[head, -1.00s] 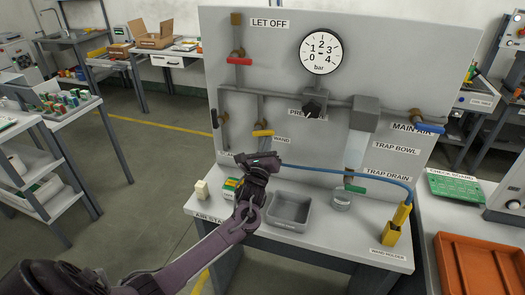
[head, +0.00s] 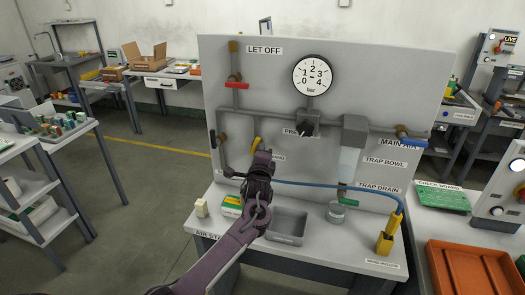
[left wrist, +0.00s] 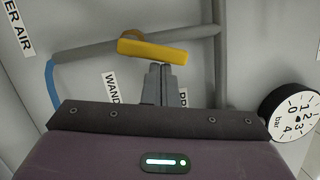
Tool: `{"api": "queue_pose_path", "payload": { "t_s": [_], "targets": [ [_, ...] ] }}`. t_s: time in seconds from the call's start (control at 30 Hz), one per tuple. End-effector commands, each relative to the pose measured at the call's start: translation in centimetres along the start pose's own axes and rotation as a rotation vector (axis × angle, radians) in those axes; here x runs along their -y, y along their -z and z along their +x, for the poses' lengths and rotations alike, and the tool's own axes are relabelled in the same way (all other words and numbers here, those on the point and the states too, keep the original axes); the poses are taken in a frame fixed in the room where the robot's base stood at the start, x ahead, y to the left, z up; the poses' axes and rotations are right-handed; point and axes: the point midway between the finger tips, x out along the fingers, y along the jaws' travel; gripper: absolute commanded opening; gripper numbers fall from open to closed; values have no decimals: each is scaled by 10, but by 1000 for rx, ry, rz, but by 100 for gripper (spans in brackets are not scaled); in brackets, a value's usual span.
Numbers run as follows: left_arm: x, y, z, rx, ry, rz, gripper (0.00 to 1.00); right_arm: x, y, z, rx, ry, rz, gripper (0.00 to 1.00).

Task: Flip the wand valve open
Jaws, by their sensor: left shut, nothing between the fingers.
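The wand valve's yellow handle (head: 257,143) shows above my left gripper, partly hidden by it, beside the WAND label. In the left wrist view the handle (left wrist: 152,50) lies nearly in line with its grey pipe (left wrist: 85,50), slightly tilted. My left gripper (head: 262,155) is shut and empty. Its fingertips (left wrist: 161,68) sit right beside the handle's edge; I cannot tell whether they touch it. My right gripper is in no view.
A gauge (head: 312,75) and a red-handled valve (head: 234,84) are on the grey panel above. A blue hose (head: 330,185) runs across to the yellow wand holder (head: 384,243). A grey tray (head: 287,227) stands on the bench below.

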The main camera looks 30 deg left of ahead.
Motion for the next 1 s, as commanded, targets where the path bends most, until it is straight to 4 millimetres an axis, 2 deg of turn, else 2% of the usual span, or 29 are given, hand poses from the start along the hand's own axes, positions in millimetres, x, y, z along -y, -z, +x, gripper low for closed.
{"api": "queue_pose_path", "payload": {
  "t_s": [0.23, 1.0],
  "targets": [
    [6, -7, 2, 1, -43, -166, 0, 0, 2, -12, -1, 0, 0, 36],
    [6, -12, 3, -1, -41, -161, 0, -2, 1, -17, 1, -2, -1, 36]
  ]
}}
